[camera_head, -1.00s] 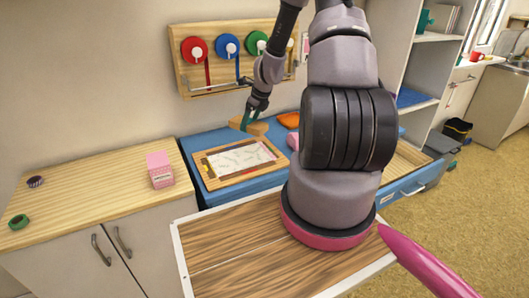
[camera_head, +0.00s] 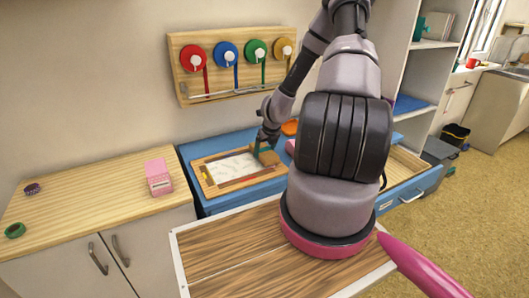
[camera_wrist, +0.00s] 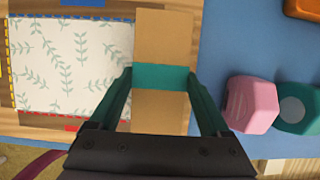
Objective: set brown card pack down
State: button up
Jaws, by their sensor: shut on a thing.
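The brown card pack (camera_wrist: 163,40) has a teal band around its middle. My gripper (camera_wrist: 163,80) is shut on it, with one finger on each side of the band. In the head view the pack (camera_head: 269,158) is at the right end of the wooden framed board (camera_head: 208,186), and my gripper (camera_head: 264,145) is above it. In the wrist view the pack covers the right border of the board and part of the leaf-patterned sheet (camera_wrist: 65,60). I cannot tell whether the pack touches the board.
The blue worktop (camera_wrist: 225,40) is bare just right of the pack. Beyond lie a pink block (camera_wrist: 250,104), a teal round piece (camera_wrist: 298,108) and an orange item (camera_wrist: 303,8). Ribbon spools (camera_head: 225,54) hang on the wall. A pink box (camera_head: 158,178) stands on the left counter.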

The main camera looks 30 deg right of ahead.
jog(key=shift+f, duration=0.4)
jog(key=shift+f, duration=0.1)
jog(key=o, duration=1.4)
jog(key=s+a+r+n+t, duration=0.1)
jog(key=s+a+r+n, duration=0.35)
jog(key=r, duration=0.75)
jog(key=s+a+r+n, duration=0.1)
jog(key=a+r+n, duration=0.1)
jog(key=r+n, duration=0.7)
jog(key=s+a+r+n+t, duration=0.1)
jog(key=s+a+r+n, duration=0.2)
jog(key=r, duration=1.1)
jog(key=s+a+r+n+y, duration=0.1)
jog(key=s+a+r+n, duration=0.2)
jog(key=s+r+n, duration=0.4)
jog(key=s+a+r+n, duration=0.3)
jog(key=s+r+n, duration=0.4)
jog(key=s, duration=0.4)
jog(key=shift+r+n+t+y, duration=0.3)
jog(key=shift+r+n+y, duration=0.1)
jog(key=shift+n, duration=0.15)
